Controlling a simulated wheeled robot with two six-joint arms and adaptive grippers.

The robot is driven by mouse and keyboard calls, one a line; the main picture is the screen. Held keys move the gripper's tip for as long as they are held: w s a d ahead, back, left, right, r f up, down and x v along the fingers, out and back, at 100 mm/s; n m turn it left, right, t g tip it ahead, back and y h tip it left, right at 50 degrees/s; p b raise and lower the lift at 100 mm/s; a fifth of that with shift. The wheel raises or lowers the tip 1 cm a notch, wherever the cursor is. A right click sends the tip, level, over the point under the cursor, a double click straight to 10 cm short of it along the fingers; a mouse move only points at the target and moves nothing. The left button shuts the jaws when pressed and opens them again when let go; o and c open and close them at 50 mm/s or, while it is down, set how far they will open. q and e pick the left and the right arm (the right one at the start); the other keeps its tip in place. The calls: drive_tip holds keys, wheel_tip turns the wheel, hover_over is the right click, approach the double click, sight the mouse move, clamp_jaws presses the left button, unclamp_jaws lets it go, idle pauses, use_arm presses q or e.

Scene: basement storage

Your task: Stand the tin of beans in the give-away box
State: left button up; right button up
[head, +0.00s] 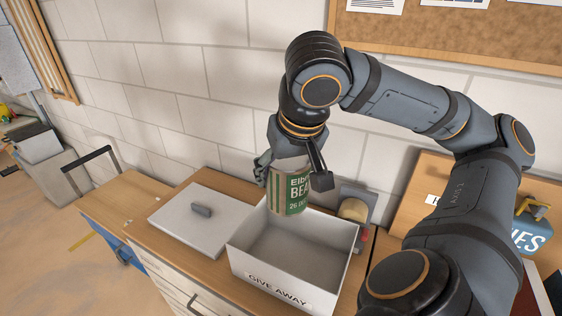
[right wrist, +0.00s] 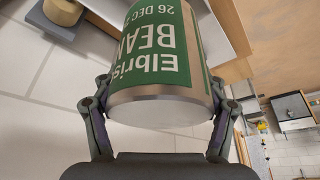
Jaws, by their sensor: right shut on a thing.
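The tin of beans (head: 290,188) has a green and cream label and silver metal ends. My right gripper (head: 291,172) is shut on the tin near its top and holds it upright above the back left part of the give-away box (head: 286,284). In the right wrist view, the tin (right wrist: 163,55) sits between both fingers of the right gripper (right wrist: 157,115). The box is white, open and looks empty inside, with "GIVE AWAY" on its front. Whether the tin's lower end is below the box's rim is hard to tell. My left gripper is not in view.
A white lid (head: 190,228) with a grey handle lies left of the box on the wooden top. Behind the box on the right stands a grey item with a round tan part (head: 354,209). A wooden board (head: 418,200) and a blue labelled item (head: 531,234) are farther right.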

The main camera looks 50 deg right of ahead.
drive_tip(key=w+d+f+n+b, duration=0.1)
drive_tip(key=w+f+b, duration=0.2)
drive_tip(key=f+b, duration=0.35)
drive_tip(key=w+d+f+b, duration=0.1)
drive_tip(key=w+f+b, duration=0.2)
drive_tip(key=f, duration=0.6)
drive_tip(key=n+b, duration=0.1)
drive_tip(key=b, duration=0.4)
hover_over(271, 251)
wheel_tip(271, 251, down, 8)
use_arm(q)
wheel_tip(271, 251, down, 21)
drive_tip(key=b, duration=0.5)
use_arm(e)
drive_tip(key=shift+y, duration=0.3)
wheel_tip(271, 251, down, 10)
drive_tip(key=b, duration=0.4)
drive_tip(key=shift+r, duration=0.2)
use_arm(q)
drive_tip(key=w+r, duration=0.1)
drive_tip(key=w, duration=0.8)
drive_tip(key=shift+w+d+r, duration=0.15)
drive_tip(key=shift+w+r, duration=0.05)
use_arm(e)
drive_tip(key=shift+a+r, duration=0.1)
